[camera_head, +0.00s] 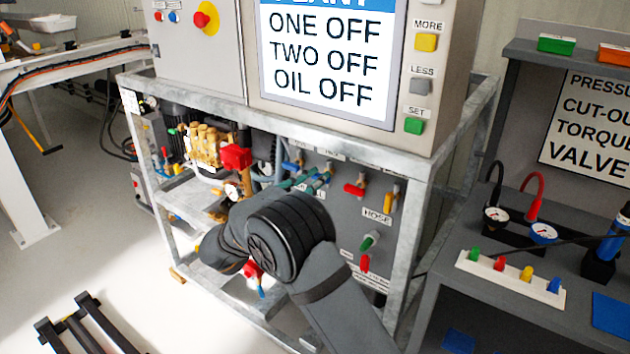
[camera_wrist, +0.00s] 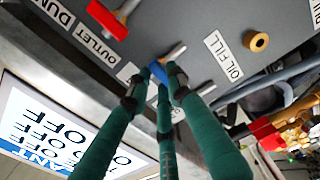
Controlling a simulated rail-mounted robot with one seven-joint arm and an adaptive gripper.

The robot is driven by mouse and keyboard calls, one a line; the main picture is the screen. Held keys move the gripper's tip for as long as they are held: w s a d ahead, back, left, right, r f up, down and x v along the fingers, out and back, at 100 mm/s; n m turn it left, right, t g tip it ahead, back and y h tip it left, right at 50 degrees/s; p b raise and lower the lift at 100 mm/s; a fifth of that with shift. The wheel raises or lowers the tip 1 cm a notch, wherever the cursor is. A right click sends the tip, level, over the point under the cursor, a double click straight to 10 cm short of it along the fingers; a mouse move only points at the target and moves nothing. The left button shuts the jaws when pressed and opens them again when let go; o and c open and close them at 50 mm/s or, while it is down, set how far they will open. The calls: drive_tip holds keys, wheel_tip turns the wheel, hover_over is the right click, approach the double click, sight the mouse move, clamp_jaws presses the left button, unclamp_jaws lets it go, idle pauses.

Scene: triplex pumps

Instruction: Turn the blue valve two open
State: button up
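A blue valve handle (camera_wrist: 158,71) with a metal stem sits on the grey panel in the wrist view. My gripper's green fingers (camera_wrist: 160,80) reach up to it, with dark fingertips on either side of the handle. Contact is hard to judge. In the head view my gripper (camera_head: 312,178) is at the panel below the display, its fingers partly hidden by the wrist. The display (camera_head: 325,55) reads ONE OFF, TWO OFF, OIL OFF.
Red (camera_head: 354,190) and yellow (camera_head: 390,202) handles stand right of my gripper, with green (camera_head: 371,240) and red ones lower. The wrist view shows a red handle (camera_wrist: 107,20) and a brass fitting (camera_wrist: 256,42). A metal frame (camera_head: 300,140) surrounds the panel. A brass pump (camera_head: 205,145) is at left.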

clamp_jaws()
drive_tip(key=shift+r+n+p, duration=0.1)
drive_tip(key=shift+n+p, duration=0.2)
drive_tip(key=n+p, duration=0.5)
drive_tip(key=n, duration=0.3)
drive_tip(key=shift+a+p, duration=0.2)
drive_tip(key=shift+p, duration=0.15)
drive_tip(key=n+p, duration=0.3)
drive_tip(key=n, duration=0.1)
drive_tip(key=shift+w+n, duration=0.1)
drive_tip(key=shift+n, duration=0.3)
drive_tip(key=shift+f+n+p, duration=0.2)
drive_tip(key=shift+n+p, duration=0.5)
drive_tip(key=shift+n, duration=0.4)
drive_tip(key=shift+f+n+p, duration=0.15)
drive_tip(key=shift+n+p, duration=0.55)
drive_tip(key=shift+n, duration=0.4)
drive_tip(key=o, duration=0.6)
unclamp_jaws()
